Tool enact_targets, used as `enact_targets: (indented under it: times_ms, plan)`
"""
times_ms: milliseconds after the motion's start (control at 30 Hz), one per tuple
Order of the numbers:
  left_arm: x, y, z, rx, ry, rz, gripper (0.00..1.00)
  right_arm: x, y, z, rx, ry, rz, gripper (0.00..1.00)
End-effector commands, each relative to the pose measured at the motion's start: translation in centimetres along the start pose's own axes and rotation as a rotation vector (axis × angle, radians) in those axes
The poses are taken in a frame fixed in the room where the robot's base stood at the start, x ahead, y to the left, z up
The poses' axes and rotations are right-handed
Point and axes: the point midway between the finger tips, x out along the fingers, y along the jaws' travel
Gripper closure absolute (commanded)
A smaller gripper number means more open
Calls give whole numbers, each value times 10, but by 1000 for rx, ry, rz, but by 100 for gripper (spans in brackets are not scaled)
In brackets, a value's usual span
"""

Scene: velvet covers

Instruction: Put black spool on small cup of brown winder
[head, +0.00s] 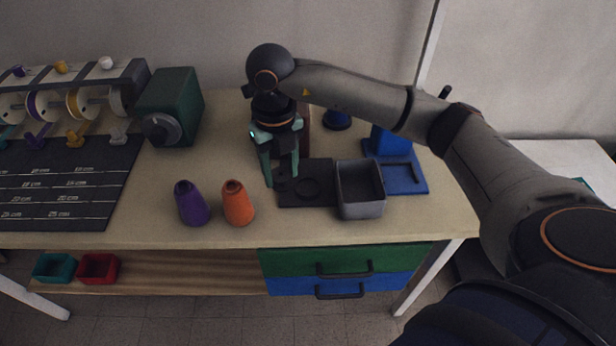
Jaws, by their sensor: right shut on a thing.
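The brown winder (304,116) stands at the middle back of the table, mostly hidden behind my right arm. A black base plate (322,170) lies in front of it, with a round dark cup (307,188) on it. My right gripper (282,183) points down over the left end of this plate, its teal fingers shut on the black spool (282,174). The spool is dark against the dark plate, so I cannot tell whether it touches the plate or a small cup there. My left gripper is not in view.
A grey bin (360,190) stands right of the plate, beside a blue winder (398,173). Purple (192,204) and orange (238,204) cones stand at the front left. A green box (172,105) and a rack of spools (70,95) are further left.

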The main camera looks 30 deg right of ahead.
Motion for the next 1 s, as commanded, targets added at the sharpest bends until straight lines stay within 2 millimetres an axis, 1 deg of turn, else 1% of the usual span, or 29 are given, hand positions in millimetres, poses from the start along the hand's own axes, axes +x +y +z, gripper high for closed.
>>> enact_targets:
  times_ms: [33, 167, 200, 300, 400, 567, 667, 833, 900, 1000]
  plan:
    - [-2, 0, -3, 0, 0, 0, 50, 4, -13, 5, 8, 3, -2, 100]
    - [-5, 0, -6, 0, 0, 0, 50, 19, -42, 19, 6, 3, -2, 100]
    - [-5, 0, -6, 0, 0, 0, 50, 29, -48, 22, 5, 6, -2, 100]
    - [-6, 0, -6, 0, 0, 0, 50, 48, -60, 28, 1, 4, 0, 100]
    - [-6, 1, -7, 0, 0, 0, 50, 60, -70, 33, 0, 2, -2, 100]
    - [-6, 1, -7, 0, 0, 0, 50, 70, -76, 37, -3, 0, 0, 100]
    - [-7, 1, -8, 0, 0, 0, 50, 80, -84, 40, 0, 2, -1, 100]
    - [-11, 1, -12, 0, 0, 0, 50, 103, -83, 40, -3, 2, 1, 100]
    - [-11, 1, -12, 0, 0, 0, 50, 108, -83, 40, -3, 0, 0, 100]
    - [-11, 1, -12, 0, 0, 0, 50, 109, -83, 41, -4, -2, 0, 100]
